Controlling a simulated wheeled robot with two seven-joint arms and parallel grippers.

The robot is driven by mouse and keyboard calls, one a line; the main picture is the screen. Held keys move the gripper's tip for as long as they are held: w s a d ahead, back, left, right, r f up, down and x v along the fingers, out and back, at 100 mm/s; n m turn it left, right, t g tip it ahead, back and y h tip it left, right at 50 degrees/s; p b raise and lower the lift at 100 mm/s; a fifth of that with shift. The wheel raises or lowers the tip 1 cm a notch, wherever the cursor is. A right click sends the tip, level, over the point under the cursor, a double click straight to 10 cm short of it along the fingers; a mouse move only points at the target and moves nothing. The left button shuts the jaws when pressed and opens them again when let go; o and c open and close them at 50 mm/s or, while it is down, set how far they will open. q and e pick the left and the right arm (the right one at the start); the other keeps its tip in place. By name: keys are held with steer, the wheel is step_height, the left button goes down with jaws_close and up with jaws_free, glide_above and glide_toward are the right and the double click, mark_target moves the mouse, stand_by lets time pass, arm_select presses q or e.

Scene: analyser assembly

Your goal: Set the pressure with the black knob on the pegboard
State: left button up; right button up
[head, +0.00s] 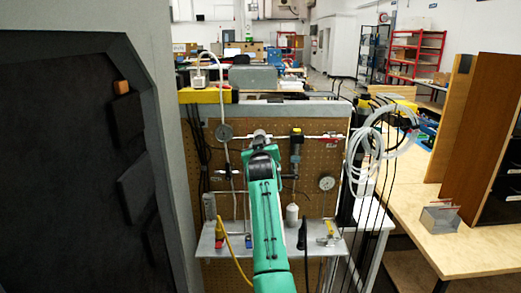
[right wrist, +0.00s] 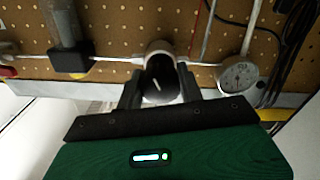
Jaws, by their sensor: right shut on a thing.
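The black knob (right wrist: 160,82) sits on a light regulator body in front of the pegboard (right wrist: 120,18), with a white mark on its face. In the right wrist view the two dark fingers of my right gripper (right wrist: 160,90) stand on either side of the knob and are shut on it. In the head view my green right arm reaches up to the pegboard (head: 325,165) and hides the knob. A round gauge (right wrist: 240,77) is on the same line beside the knob; it also shows in the head view (head: 224,131). My left gripper is not in view.
A cylinder with a dark end (right wrist: 68,58) is on the line on the other side of the knob. Below the pegboard, a grey shelf (head: 270,246) carries small fittings. Coiled white hose (head: 366,155) hangs to the right, beside a wooden table (head: 450,240). A dark cabinet (head: 70,170) fills the left.

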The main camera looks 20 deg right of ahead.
steer(key=shift+f+m, duration=0.25)
steer(key=shift+m, duration=1.15)
steer(key=shift+a+m, duration=0.1)
steer(key=shift+m, duration=0.2)
steer(key=o, duration=0.7)
steer(key=shift+o, duration=1.4)
steer(key=shift+r, duration=0.15)
